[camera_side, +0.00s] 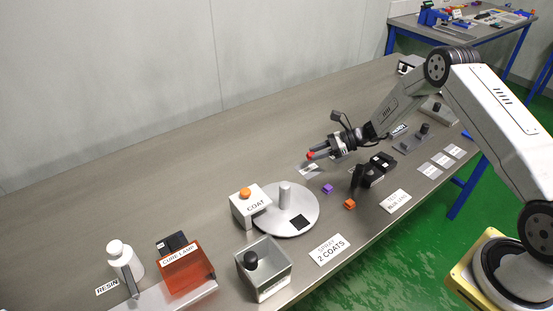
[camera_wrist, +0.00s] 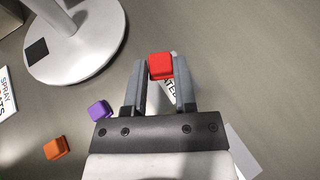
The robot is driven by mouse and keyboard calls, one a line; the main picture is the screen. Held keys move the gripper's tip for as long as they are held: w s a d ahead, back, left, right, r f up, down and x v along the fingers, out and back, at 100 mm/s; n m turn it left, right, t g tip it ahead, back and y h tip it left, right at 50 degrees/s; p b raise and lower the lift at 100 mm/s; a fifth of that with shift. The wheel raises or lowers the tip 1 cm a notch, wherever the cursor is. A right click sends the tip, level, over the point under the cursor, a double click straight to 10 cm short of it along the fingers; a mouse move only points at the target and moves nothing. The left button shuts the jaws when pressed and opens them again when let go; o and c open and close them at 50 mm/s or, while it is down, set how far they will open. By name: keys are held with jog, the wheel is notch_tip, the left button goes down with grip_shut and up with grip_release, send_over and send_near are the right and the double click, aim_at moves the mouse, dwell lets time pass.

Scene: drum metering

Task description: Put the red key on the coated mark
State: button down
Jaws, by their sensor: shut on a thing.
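The red key (camera_wrist: 160,66) is a small red block between my gripper's fingertips. It also shows in the side view (camera_side: 310,155) at the tip of my gripper (camera_side: 313,154). In the wrist view my gripper (camera_wrist: 159,70) is shut on it. The coated mark (camera_side: 308,170) is a light label on the table below the gripper. In the wrist view part of its lettering (camera_wrist: 172,90) shows beneath the key and the rest is hidden by the gripper. The key appears held above the table; the exact gap is hard to tell.
A purple key (camera_side: 328,188) and an orange key (camera_side: 349,204) lie near the round turntable (camera_side: 311,211), which carries a dark square (camera_side: 300,222). A black device (camera_side: 372,172) stands right of the mark. The COAT button box (camera_side: 247,207) is left. The table behind is clear.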

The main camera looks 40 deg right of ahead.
aim_at(315, 169)
jog(key=shift+w+f, duration=0.25)
jog(key=shift+f, duration=1.6)
jog(key=shift+f, duration=0.6)
jog(key=shift+c, duration=2)
grip_release()
jog(key=shift+r, duration=0.2)
